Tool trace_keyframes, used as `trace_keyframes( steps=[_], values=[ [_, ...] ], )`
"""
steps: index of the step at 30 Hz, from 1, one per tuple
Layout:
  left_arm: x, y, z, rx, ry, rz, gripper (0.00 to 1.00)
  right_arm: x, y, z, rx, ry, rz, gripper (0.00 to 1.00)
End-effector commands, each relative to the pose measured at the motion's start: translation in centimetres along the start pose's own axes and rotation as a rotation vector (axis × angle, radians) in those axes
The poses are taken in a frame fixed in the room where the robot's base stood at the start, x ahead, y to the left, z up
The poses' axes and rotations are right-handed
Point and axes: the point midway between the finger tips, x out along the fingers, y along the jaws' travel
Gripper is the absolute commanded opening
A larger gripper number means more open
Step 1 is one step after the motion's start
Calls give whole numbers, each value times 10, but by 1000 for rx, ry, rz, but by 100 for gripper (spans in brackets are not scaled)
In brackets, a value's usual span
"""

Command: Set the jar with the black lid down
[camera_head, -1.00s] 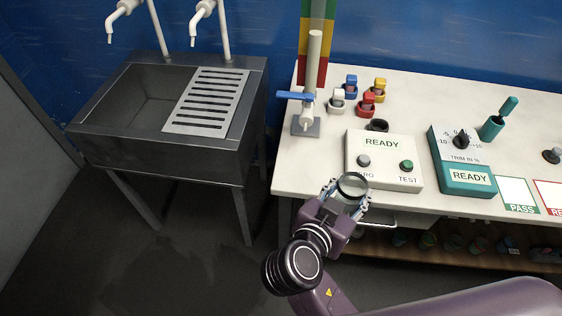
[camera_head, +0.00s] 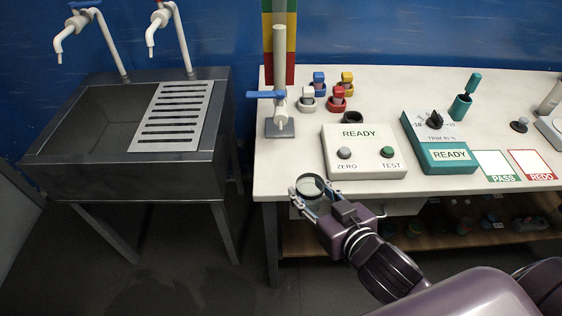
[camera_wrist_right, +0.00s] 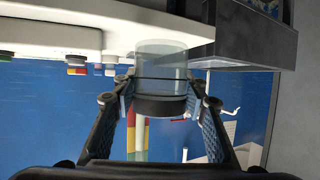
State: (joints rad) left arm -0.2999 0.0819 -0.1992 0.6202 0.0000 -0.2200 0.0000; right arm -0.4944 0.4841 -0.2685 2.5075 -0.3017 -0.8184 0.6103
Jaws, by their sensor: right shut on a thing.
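The jar (camera_head: 310,184) is clear, with a dark round rim at its top in the head view. My right gripper (camera_head: 311,198) is shut around it, in front of the bench's front edge near its left corner. In the wrist view, which is upside down, the clear body of the jar (camera_wrist_right: 161,60) and its black lid (camera_wrist_right: 160,105) sit between the two fingers. The white bench (camera_head: 285,178) lies just beyond the jar. I cannot tell whether the jar overlaps the bench edge. My left gripper is not in view.
A white READY box with ZERO and TEST buttons (camera_head: 365,172) stands behind and right of the jar. A blue-handled valve stand (camera_head: 280,128), coloured stoppered bottles (camera_head: 337,98) and a teal trim box (camera_head: 447,167) stand farther back. Bare bench lies left of the box. A sink (camera_head: 120,170) stands left.

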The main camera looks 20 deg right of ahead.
Motion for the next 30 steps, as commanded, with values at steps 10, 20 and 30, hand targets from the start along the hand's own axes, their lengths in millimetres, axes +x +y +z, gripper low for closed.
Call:
trace_keyframes(
  steps=[10, 20, 30],
  values=[
    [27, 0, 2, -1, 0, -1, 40, 50, 1, -24, -2, 4, 2, 11],
    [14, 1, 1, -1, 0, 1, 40, 121, 1, -54, -1, 2, 2, 11],
    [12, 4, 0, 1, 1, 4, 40, 150, 0, -46, 0, -5, 1, 11]
  ],
)
